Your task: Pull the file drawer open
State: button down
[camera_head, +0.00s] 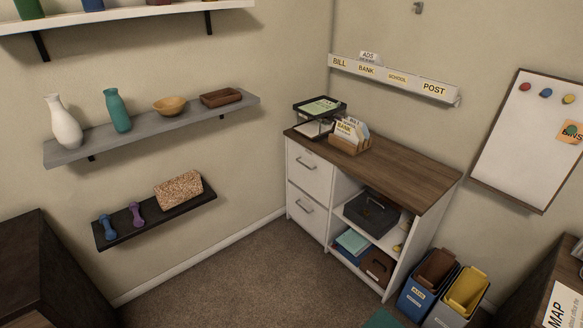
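A white cabinet with a brown wooden top (415,168) stands against the right wall by the room corner. Its left part has two stacked white drawers, each with a metal bar handle. The upper drawer (309,178) and the lower drawer (306,218) both look shut, with their fronts flush. No label shows which is the file drawer. My gripper is not in view.
The cabinet's open shelves hold a dark case (371,214) and boxes. A paper tray (320,109) and a card holder (350,138) stand on top. Bins (428,287) stand at its right. Bare carpet (240,275) lies before the drawers. A low shelf (155,222) is at left.

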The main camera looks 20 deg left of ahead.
aim_at(315, 174)
jog(key=u, duration=0.7)
jog(key=i+j, duration=0.2)
jog(key=i, duration=0.4)
jog(key=i+j, duration=0.2)
jog(key=i, duration=0.45)
jog(key=i+j+u, duration=0.1)
jog(key=i, duration=0.5)
jog(key=i+j, duration=0.2)
jog(key=i, duration=0.4)
jog(key=i+j, duration=0.15)
jog(key=i, duration=0.5)
